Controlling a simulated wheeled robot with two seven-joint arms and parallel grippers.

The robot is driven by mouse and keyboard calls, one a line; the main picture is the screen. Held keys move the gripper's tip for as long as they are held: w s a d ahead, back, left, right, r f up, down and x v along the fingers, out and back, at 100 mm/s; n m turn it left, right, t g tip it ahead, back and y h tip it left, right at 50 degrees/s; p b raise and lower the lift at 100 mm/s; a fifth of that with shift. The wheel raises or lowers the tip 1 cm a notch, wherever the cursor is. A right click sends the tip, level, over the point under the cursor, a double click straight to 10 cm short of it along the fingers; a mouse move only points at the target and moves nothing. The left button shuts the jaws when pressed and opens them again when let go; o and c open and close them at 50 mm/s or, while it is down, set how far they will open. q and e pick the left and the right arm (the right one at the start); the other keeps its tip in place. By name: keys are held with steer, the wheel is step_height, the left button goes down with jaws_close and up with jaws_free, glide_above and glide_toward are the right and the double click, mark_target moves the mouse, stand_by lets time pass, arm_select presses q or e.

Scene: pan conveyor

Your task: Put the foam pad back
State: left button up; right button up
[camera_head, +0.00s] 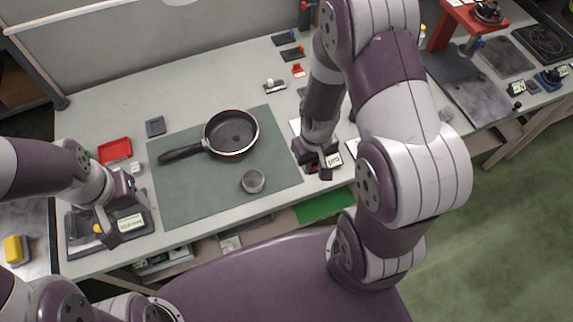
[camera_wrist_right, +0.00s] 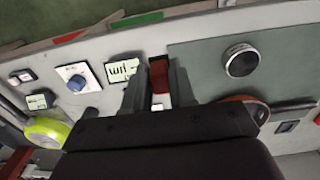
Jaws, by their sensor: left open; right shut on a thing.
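My right gripper (camera_head: 320,165) is low over the table, right of the green mat's edge. In the right wrist view its fingers (camera_wrist_right: 159,82) are shut on a small dark red block (camera_wrist_right: 160,74). This block may be the foam pad, but I cannot tell for sure. In the head view it is mostly hidden by the gripper. Whether it touches the table is unclear. A white label card (camera_head: 334,160) lies beside the gripper. My left gripper (camera_head: 118,217) is open over a dark tray (camera_head: 78,240) at the left.
A frying pan (camera_head: 231,133) and a small grey cup (camera_head: 252,181) stand on the green mat (camera_head: 190,200). A red tray (camera_head: 115,150) lies at the left. A red stand (camera_head: 440,32) is at the back right. The mat's front left is free.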

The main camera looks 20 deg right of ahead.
glide_above(286, 171)
step_height(286, 171, down, 4)
steer(key=shift+f+p, duration=0.25)
steer(key=shift+p, duration=0.15)
step_height(286, 171, down, 4)
steer(key=shift+s+r+p, duration=0.1)
steer(key=shift+p, duration=0.25)
steer(key=shift+f, duration=0.25)
steer(key=o, duration=0.9)
steer(key=shift+o, duration=0.2)
steer(key=shift+r, duration=0.3)
step_height(286, 171, up, 14)
steer(key=b, duration=0.1)
steer(key=s+r+t, duration=0.1)
steer(key=s+r, duration=0.7)
steer(key=shift+d, duration=0.45)
